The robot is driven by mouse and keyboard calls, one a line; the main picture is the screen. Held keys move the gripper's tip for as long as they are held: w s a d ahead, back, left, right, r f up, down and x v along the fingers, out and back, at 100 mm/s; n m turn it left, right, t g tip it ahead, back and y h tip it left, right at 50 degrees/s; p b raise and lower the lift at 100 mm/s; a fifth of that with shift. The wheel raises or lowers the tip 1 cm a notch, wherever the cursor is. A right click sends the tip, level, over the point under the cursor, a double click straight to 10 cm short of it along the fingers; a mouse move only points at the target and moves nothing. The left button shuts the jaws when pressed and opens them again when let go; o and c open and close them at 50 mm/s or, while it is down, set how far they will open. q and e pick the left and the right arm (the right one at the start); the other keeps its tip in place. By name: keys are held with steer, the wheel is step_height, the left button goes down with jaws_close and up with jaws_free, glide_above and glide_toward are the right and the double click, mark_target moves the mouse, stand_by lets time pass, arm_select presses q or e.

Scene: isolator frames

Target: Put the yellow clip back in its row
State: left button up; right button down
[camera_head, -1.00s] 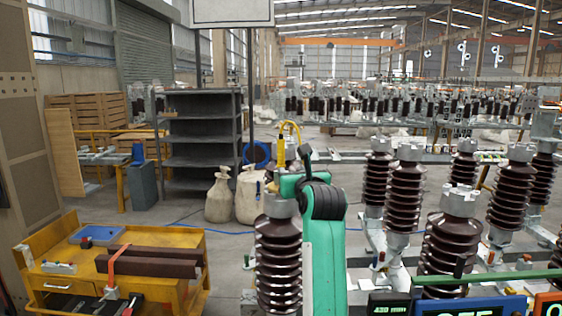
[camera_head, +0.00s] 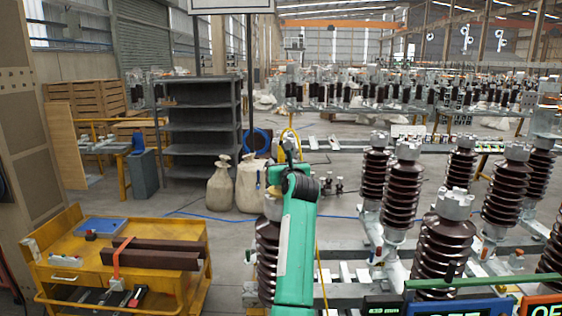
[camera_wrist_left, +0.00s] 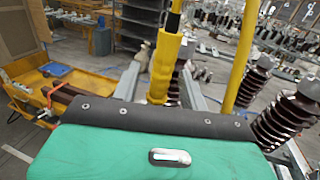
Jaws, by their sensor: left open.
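A yellow part, apparently the clip, stands upright as a thick grip with a dark rod above it in the left wrist view (camera_wrist_left: 164,66). A yellow cable (camera_wrist_left: 241,58) runs beside it. In the head view a yellow loop (camera_head: 292,133) rises behind the end of my green left arm, and a thin yellow line hangs lower on its right. My left gripper (camera_head: 286,158) is open above a brown ribbed insulator (camera_head: 267,258), largely hidden by the arm.
Several brown insulators (camera_head: 441,250) stand on metal frames at the right. A yellow cart (camera_head: 62,245) with dark bars and a blue tray stands at the lower left. Sacks (camera_head: 249,185) and a grey shelf (camera_head: 203,135) are behind. Display boxes (camera_head: 455,306) line the bottom right edge.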

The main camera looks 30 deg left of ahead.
arm_select(q)
steer(key=shift+w+a, duration=0.45)
steer(key=shift+c, duration=0.4)
steer(key=c, duration=0.7)
jaws_close()
steer(key=shift+r, duration=0.15)
